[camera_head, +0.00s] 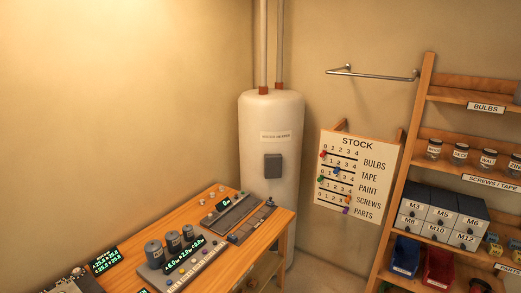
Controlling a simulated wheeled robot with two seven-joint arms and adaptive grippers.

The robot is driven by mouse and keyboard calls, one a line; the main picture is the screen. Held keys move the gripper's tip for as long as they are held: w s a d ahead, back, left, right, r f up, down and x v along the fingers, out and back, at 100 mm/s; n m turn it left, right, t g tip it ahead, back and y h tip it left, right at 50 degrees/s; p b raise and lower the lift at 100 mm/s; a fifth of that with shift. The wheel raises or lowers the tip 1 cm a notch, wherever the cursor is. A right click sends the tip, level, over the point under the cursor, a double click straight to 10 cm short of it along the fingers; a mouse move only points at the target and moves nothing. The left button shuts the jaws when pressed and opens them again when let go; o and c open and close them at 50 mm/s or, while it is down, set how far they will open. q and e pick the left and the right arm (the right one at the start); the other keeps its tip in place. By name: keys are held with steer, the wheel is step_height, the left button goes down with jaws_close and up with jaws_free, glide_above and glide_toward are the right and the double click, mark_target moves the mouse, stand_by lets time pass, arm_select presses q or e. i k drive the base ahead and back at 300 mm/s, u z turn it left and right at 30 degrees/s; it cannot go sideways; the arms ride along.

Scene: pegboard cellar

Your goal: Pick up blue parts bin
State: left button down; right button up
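A blue parts bin (405,256) stands on a lower shelf of the wooden rack at the right, left of a red bin. Its front carries a small pale label, and its lower part is near the bottom of the picture. Neither of my grippers shows in the head view, so nothing is seen touching the bin.
The red bin (438,266) stands close beside the blue one. Drawer units (441,215) and jars (460,154) fill shelves above. A wooden bench (278,222) with devices is at the left, before a water heater (270,125). A stock board (356,178) leans by the rack.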

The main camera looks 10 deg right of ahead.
mark_target(405, 259)
steer(key=z, duration=0.85)
steer(key=i, duration=1.25)
steer(key=z, duration=0.9)
